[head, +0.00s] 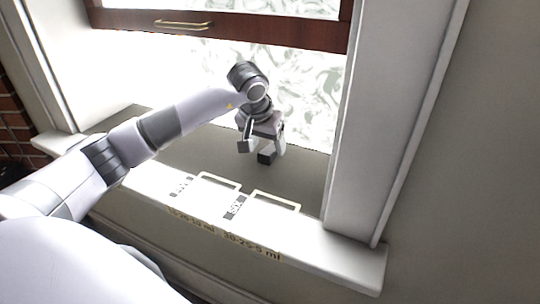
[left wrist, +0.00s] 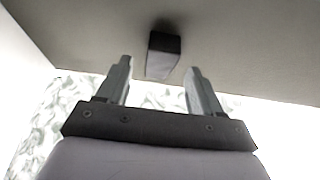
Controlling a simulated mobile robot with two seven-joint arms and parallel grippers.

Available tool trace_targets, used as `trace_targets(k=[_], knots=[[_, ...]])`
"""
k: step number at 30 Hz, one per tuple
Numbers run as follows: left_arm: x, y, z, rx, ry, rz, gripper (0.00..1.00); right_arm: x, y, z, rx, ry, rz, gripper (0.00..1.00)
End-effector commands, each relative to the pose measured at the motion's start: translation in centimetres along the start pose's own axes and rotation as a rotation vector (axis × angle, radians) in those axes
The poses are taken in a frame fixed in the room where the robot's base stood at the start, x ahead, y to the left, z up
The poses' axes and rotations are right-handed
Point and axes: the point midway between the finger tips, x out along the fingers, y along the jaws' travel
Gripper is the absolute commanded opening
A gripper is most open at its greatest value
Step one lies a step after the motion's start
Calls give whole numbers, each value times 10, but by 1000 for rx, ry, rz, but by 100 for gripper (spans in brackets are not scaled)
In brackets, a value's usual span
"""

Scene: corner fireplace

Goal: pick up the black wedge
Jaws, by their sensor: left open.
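The black wedge (left wrist: 164,56) shows in the left wrist view as a small dark block with a paler face, on the grey sill surface. It lies just beyond the tips of my left gripper (left wrist: 158,75), roughly midway between the two spread fingers. The fingers are open and I see no contact with it. In the head view my left gripper (head: 261,147) points down over the window sill, and a small dark block that looks like the wedge (head: 266,157) shows at its fingertips, partly hidden by the gripper. My right gripper is not in view.
The grey sill (head: 190,153) has a white front ledge (head: 330,246) with pale rectangular frames and lettering. A patterned window pane (head: 310,85) stands behind the gripper, with a dark wooden sash and brass handle (head: 183,24) above. A white window jamb (head: 365,110) bounds the right side.

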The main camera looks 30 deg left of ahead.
Motion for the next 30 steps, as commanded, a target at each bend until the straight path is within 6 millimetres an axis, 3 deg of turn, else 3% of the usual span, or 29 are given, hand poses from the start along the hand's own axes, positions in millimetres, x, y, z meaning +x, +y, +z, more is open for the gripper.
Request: trace_targets(k=[4, 12, 18, 30], knots=[[18, 0, 0, -2, 0, 2, 66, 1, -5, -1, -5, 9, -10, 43], [20, 0, 0, -1, 1, 1, 66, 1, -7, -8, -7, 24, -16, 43], [20, 0, 0, -1, 1, 1, 10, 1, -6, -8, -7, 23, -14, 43], [12, 0, -4, -2, 4, 1, 10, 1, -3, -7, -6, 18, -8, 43]])
